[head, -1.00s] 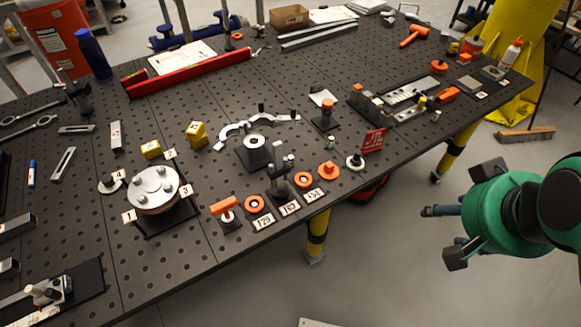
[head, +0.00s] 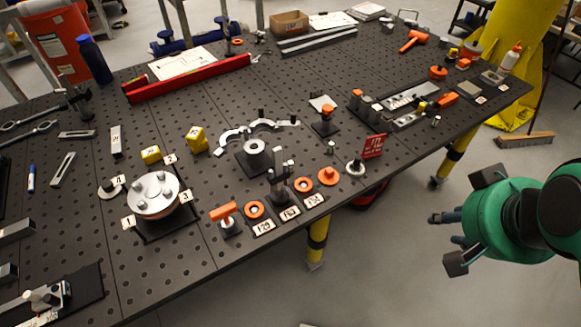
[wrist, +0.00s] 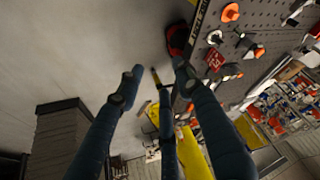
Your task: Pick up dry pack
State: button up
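I cannot tell for sure which item is the dry pack. Small flat pieces, one beige-grey (head: 469,87) and one lighter (head: 492,77), lie on dark pads at the right end of the black perforated table (head: 250,105) in the head view. My gripper (head: 447,238) is off the table's front right side, over the floor, apart from everything on the table. In the wrist view my gripper (wrist: 157,80) has its dark blue fingers spread, with nothing between them.
A red sign (head: 374,146), orange knobs and numbered tags line the table's near edge. A round metal flange (head: 154,192) stands left of them. A white bottle (head: 510,57) and a yellow column (head: 510,25) are at the right end. Floor below my gripper is clear.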

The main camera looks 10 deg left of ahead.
jog(key=w+a+r+n+g+p, duration=0.1)
jog(key=w+a+r+n+p, duration=0.15)
jog(key=w, duration=0.25)
jog(key=w+a+r+n+p, duration=0.2)
jog(key=w+a+n+p, duration=0.1)
jog(key=w+n, duration=0.15)
jog(key=n+g+p, duration=0.5)
jog(key=n+p, duration=1)
jog(key=n, duration=0.4)
send_over(291, 162)
notch_tip(291, 162, down, 15)
jog(key=shift+s, duration=0.1)
jog(key=shift+f, duration=4.25)
